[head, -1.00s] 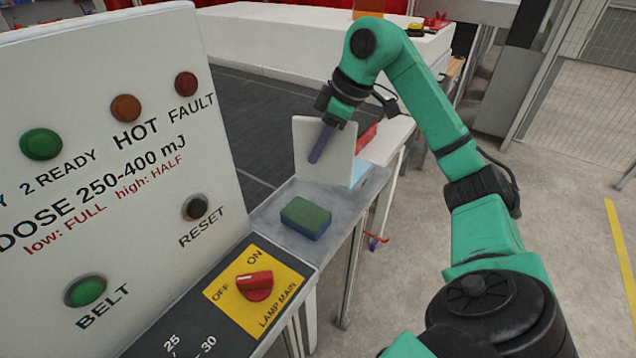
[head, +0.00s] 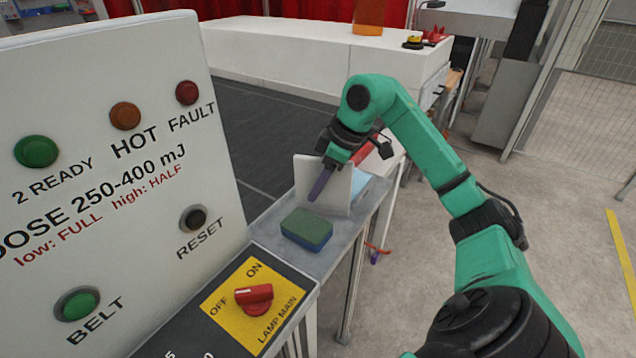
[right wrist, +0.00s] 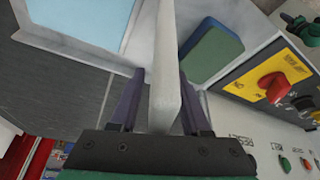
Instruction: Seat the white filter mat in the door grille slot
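The white filter mat (head: 338,190) is a thin flat white panel, upright above the side table, behind the sponge. My right gripper (head: 320,185) is at its upper part, one dark finger showing across the near face. In the right wrist view the mat (right wrist: 166,60) is edge-on between the two fingers of the gripper (right wrist: 162,85), and they appear shut on it. I cannot tell whether its lower edge touches the table. I cannot make out the door grille slot in these views. My left gripper is not in view.
A green-and-blue sponge (head: 307,229) lies on the grey side table (head: 262,226) just in front of the mat. The control panel (head: 110,150) with a red lamp switch (head: 254,297) stands left. A light-blue sheet (right wrist: 80,25) lies behind the mat. Floor to the right is clear.

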